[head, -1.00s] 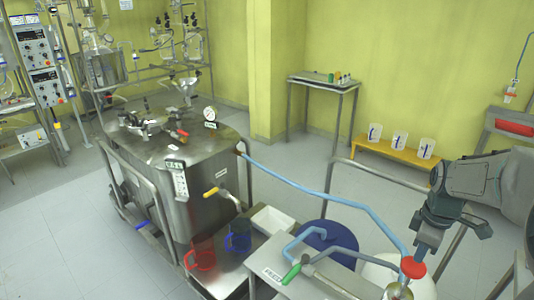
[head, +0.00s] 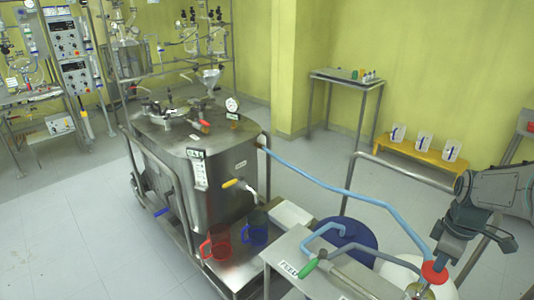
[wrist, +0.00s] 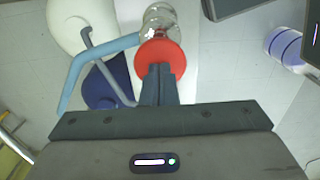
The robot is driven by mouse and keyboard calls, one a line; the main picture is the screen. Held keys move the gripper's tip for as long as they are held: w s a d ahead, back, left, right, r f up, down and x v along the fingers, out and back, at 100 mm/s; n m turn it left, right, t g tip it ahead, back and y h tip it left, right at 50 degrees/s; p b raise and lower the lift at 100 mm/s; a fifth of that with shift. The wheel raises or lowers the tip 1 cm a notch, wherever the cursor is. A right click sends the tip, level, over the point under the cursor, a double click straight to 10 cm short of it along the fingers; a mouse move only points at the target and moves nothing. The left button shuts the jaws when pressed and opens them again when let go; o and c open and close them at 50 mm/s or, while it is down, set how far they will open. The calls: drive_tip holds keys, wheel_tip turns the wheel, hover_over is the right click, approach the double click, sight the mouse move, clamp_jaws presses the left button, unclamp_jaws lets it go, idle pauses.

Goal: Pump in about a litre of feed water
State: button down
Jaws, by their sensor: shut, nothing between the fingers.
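My gripper (head: 438,257) is shut and empty, pointing down at a round red knob (head: 434,273) on the feed pump beside the vessel. In the wrist view my shut fingers (wrist: 159,72) overlap the near edge of the red knob (wrist: 160,57); I cannot tell whether they press it. A clear glass part (wrist: 160,18) shows beyond the knob. A light blue hose (head: 345,190) runs from the pump side to the steel vessel (head: 225,175). A FEED label (head: 289,270) is on the pump bench, near a green handle (head: 308,269).
A red jug (head: 215,246) and a blue jug (head: 255,228) stand below the vessel's yellow-handled tap (head: 232,184). A blue drum (head: 345,238) and a white drum (head: 400,272) stand behind the bench. A yellow bench (head: 412,157) with white containers is by the wall.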

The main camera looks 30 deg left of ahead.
sight(433, 276)
drive_tip(key=shift+f+b, duration=1.6)
drive_tip(key=shift+f, duration=1.1)
wheel_tip(433, 276, up, 9)
drive_tip(key=p, duration=0.7)
drive_tip(key=shift+r+p, duration=0.15)
drive_tip(key=shift+p, duration=0.15)
idle(0.5)
wheel_tip(433, 276, up, 6)
drive_tip(key=p, duration=0.4)
drive_tip(key=shift+p, duration=0.3)
